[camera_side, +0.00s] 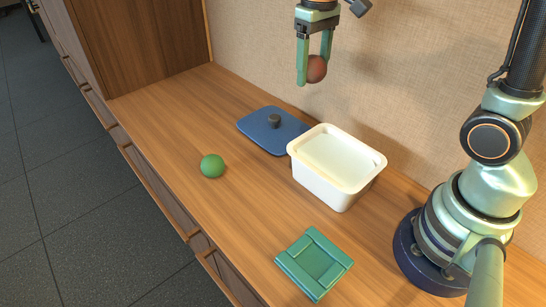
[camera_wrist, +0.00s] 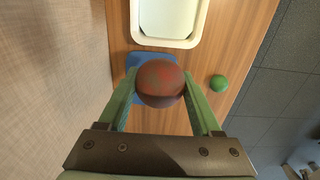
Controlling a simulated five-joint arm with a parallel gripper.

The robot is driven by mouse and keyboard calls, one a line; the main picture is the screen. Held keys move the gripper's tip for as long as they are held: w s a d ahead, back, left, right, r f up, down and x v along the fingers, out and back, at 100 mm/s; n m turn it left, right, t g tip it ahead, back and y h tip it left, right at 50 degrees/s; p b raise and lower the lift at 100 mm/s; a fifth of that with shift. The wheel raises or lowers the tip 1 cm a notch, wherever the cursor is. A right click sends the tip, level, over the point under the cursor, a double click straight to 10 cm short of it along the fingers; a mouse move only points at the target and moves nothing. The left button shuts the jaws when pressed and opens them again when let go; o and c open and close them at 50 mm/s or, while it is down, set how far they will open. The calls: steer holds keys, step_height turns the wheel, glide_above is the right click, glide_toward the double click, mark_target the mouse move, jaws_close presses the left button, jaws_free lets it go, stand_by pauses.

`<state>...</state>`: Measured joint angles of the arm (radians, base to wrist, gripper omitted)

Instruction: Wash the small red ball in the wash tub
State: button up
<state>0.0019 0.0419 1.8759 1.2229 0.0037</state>
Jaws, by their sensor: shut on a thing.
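My gripper (camera_side: 314,68) is shut on a small red ball (camera_side: 317,69) and holds it high above the counter. In the wrist view the ball (camera_wrist: 160,84) sits between the two green fingers and looks brownish red with blotchy patches. The white wash tub (camera_side: 329,187) stands open on the counter, below and a little to the right of my gripper in the side view. A pale surface shows inside it. The tub's rim (camera_wrist: 137,35) also shows at the top of the wrist view, beyond the ball.
A blue lid (camera_side: 262,139) with a dark knob lies beside the tub. A green ball (camera_side: 212,166) rests near the counter's front edge. A green square tray (camera_side: 315,263) lies in front of the tub. A wooden cabinet (camera_side: 140,40) stands at the left, a wall behind.

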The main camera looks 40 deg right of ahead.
stand_by(0.4)
steer(key=shift+s+a+r, duration=0.1)
steer(key=shift+s, duration=0.3)
glide_above(333, 170)
steer(key=s+a, duration=0.2)
steer(key=a, duration=0.1)
steer(key=f, duration=0.1)
steer(key=shift+a, duration=0.15)
steer(key=shift+f, duration=0.1)
steer(key=shift+f, duration=10.15)
